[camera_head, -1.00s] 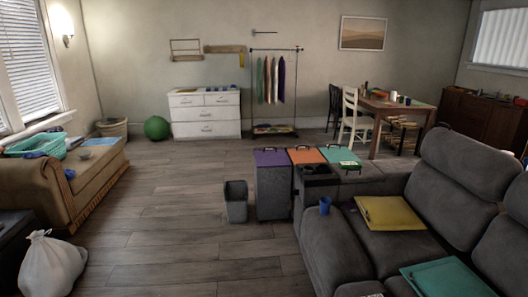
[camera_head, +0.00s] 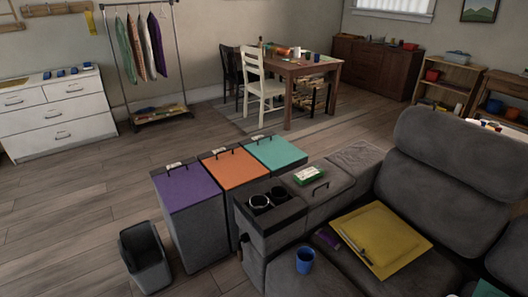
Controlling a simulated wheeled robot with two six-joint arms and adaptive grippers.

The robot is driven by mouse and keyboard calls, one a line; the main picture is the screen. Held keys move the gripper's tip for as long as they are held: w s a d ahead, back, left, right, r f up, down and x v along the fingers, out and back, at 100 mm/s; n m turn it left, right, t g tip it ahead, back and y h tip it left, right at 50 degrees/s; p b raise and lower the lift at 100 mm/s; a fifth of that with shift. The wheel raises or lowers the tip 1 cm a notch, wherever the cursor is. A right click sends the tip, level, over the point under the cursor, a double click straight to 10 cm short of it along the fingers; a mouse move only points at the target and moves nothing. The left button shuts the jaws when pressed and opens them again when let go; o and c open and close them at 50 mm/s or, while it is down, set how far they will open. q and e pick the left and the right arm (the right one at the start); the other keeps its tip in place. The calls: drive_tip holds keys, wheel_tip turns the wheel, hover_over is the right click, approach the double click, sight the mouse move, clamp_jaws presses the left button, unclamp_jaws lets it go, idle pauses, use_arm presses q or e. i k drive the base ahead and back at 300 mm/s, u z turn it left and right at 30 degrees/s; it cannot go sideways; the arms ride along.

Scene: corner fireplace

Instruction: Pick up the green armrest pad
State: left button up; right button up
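A small green pad (camera_head: 308,176) with a white top lies on the grey armrest console (camera_head: 335,195) of the sofa, behind a black handle. It is small in the camera_head view, so its details are hard to tell. It looks like the green armrest pad. Neither of my grippers is in view, and nothing touches the pad.
Bins with purple (camera_head: 186,187), orange (camera_head: 233,167) and teal (camera_head: 275,152) lids stand beyond the console. A blue cup (camera_head: 304,260) and yellow folder (camera_head: 382,238) are on the sofa. Floor is free left of the grey wastebasket (camera_head: 145,257).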

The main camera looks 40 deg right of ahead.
sight(302, 177)
drive_tip(key=i, duration=1.9)
drive_tip(key=z, duration=3.35)
